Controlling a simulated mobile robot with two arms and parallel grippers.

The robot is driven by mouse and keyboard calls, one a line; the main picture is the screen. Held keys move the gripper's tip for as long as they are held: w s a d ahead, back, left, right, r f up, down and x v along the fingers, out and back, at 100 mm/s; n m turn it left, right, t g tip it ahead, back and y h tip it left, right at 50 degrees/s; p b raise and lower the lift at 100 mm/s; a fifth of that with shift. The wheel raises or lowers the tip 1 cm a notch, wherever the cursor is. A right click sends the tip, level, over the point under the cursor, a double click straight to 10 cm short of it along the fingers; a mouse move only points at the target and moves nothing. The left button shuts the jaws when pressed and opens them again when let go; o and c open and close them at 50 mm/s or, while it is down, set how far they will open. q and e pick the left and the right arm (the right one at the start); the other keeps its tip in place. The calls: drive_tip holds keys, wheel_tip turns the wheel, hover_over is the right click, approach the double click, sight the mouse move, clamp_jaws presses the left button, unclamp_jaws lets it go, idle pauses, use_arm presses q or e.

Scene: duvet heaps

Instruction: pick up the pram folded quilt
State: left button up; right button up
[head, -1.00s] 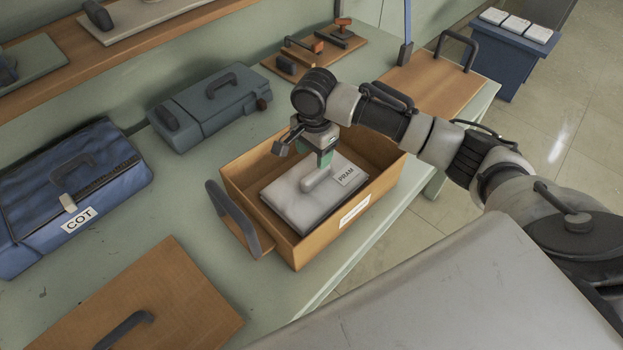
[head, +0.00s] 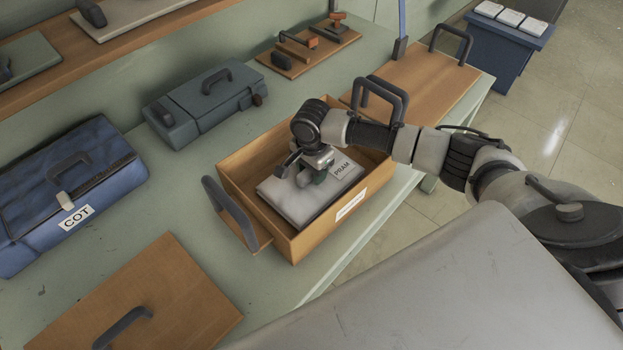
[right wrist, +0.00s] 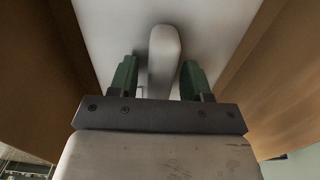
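The pram folded quilt (head: 300,206) is a flat white-grey bundle with a "PRAM" label (head: 342,170), lying in an open wooden box (head: 297,248). A raised pale grip bar on its top (right wrist: 164,60) shows in the right wrist view. My right gripper (head: 312,177) is down in the box, over the quilt's top. In the right wrist view its two green fingers (right wrist: 157,82) are open, one on each side of the bar, with gaps showing. The gripper hides part of the quilt in the head view. My left gripper is not in view.
The wooden box walls stand close around my right gripper. A blue bag labelled "COT" (head: 92,190) lies at the left, and a grey-green case (head: 205,105) stands behind. Wooden boards with dark handles (head: 150,300) lie front left and back right (head: 425,85).

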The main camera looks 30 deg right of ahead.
clamp_jaws()
drive_tip(key=shift+r, duration=0.15)
